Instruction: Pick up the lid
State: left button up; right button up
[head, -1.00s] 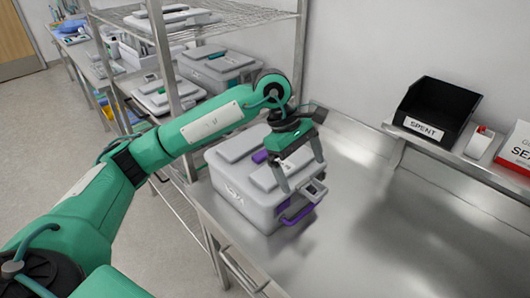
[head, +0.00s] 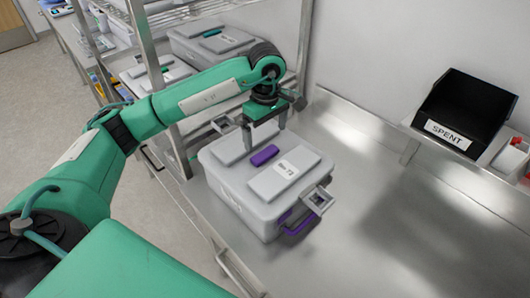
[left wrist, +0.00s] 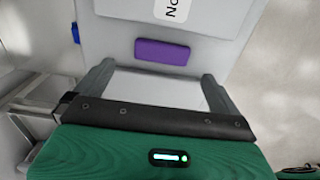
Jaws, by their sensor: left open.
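The lid (head: 236,150) is the light grey top of a grey box (head: 240,205) on the metal bench, with raised panels, a white label and a purple grip block (head: 264,155) at its middle. It sits on the box. My left gripper (head: 265,138) is open, fingers pointing down, over the far part of the lid behind the purple block. In the left wrist view the purple block (left wrist: 162,51) lies beyond the open fingers (left wrist: 157,82), with nothing between them. The lid (left wrist: 112,42) fills the middle there. My right gripper is not in view.
Latches stick out at the box's front right (head: 317,199) and back left (head: 222,123). A purple handle (head: 299,223) is on its front. A black SPENT bin (head: 465,115) stands on the right ledge. Wire shelving with other boxes (head: 215,45) is behind; the bench is clear to the right.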

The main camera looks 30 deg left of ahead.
aim_at(265, 153)
pick_arm(q)
jog(key=shift+s+f, duration=0.15)
jog(key=shift+f, duration=0.55)
jog(key=shift+f+p, duration=0.25)
jog(key=shift+p, duration=0.3)
notch_tip(265, 153, down, 3)
jog(key=shift+a+f+p, duration=0.1)
jog(key=shift+p, duration=0.95)
jog(key=shift+f, duration=0.3)
jog(key=shift+s+f, duration=0.1)
jog(key=shift+f, duration=0.3)
jog(key=c, duration=1.4)
jog(key=shift+c, duration=0.3)
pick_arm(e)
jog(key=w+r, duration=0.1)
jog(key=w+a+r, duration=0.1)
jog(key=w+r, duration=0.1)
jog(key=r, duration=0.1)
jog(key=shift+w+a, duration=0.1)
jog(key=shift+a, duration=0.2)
